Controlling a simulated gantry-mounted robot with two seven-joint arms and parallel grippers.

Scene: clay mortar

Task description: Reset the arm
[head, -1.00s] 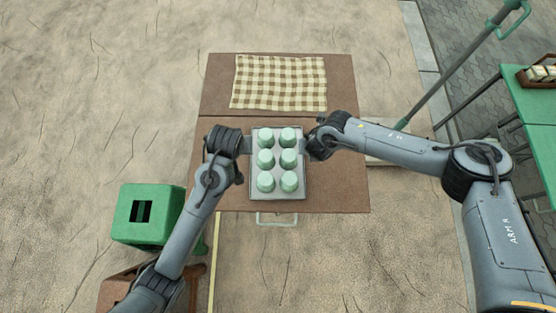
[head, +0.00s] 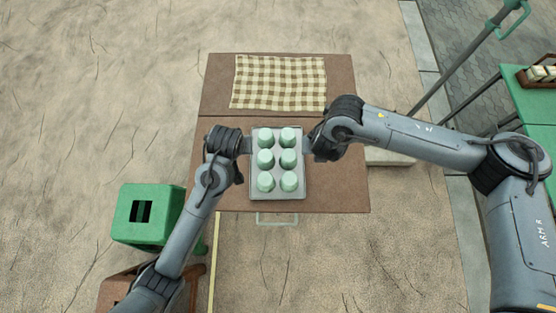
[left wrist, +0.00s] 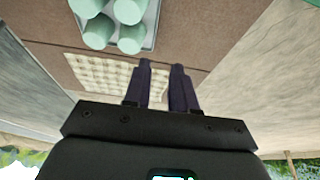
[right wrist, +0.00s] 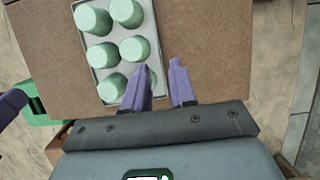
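A grey tray (head: 279,194) holds several pale mint-green cups (head: 265,159) in two columns on a brown table (head: 340,194). The tray also shows in the left wrist view (left wrist: 150,38) and the right wrist view (right wrist: 85,47). My left gripper (head: 247,146) is just left of the tray; in the left wrist view its dark fingers (left wrist: 161,68) are apart with nothing between them. My right gripper (head: 308,150) is at the tray's right side; in the right wrist view its purple fingers (right wrist: 160,68) are apart and partly cover a cup. Whether either touches the tray is unclear.
A checkered cloth (head: 279,83) lies on the table's far part. A green stool (head: 146,213) stands at the left. A green table (head: 532,105) with a wooden tray (head: 540,75) is at the far right. Bare table lies right of the tray.

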